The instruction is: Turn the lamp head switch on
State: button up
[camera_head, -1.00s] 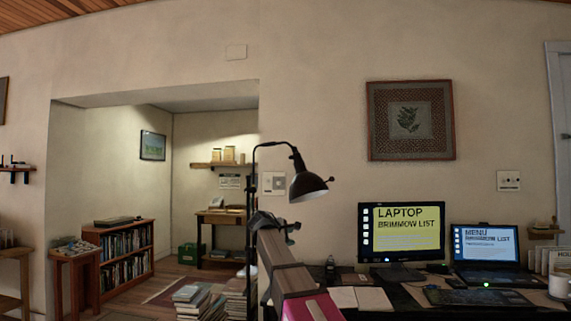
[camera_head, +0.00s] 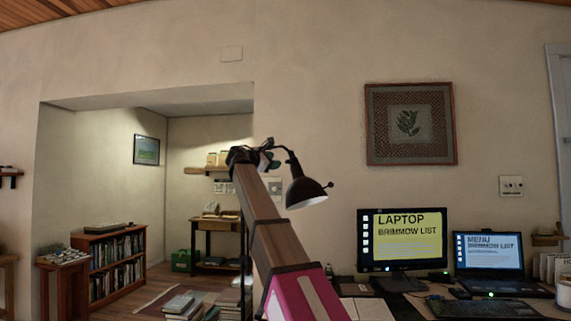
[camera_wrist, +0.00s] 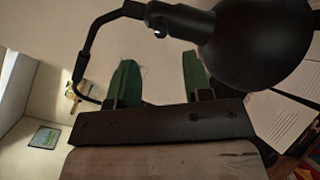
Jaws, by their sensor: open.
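The black desk lamp has a bell-shaped head (camera_head: 303,192), tilted downward, on a curved thin arm. A small knob (camera_head: 330,185) sticks out on the right side of the head. In the wrist view the lamp head (camera_wrist: 262,45) fills the upper right, with its neck and bent arm at the top. My gripper (camera_wrist: 160,80) shows two green fingers, apart with nothing between them, below the neck and left of the head. In the head view my gripper (camera_head: 265,156) is just left of the lamp head and partly overlaps the lamp arm. Whether they touch is unclear.
A monitor (camera_head: 402,238) and a laptop (camera_head: 488,253) stand on the dark desk right of the lamp. Papers (camera_wrist: 280,118) lie below the lamp. Stacked books (camera_head: 182,305) are at lower left. The wall behind the lamp carries a framed picture (camera_head: 409,123).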

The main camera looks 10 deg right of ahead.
aim_at(286, 162)
jog(key=x, duration=0.8)
grip_shut()
